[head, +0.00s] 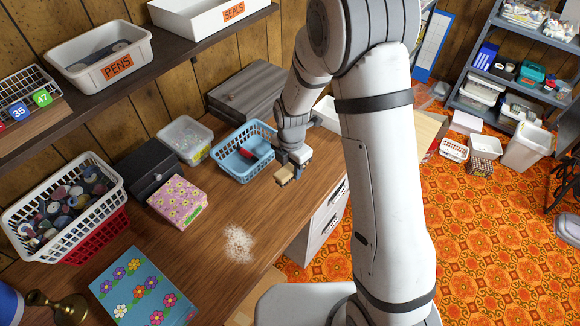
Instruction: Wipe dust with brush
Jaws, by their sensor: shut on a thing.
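The dust (239,243) is a pale, speckled patch on the brown wooden desk, left of my arm and near the desk's front edge. My gripper (287,179) is beyond the dust and to its right, just in front of the blue basket. It is shut on the brush (285,174), of which a small tan, block-like part shows at the fingertips. The rest of the brush is hidden by the gripper. The brush is apart from the dust; I cannot tell whether it touches the desk.
A blue basket (236,170) with a red item inside stands behind my gripper. A pink flowered box (178,201) and a flowered blue book (140,289) lie left of the dust. A shelf (170,62) overhangs the back. The desktop between gripper and dust is clear.

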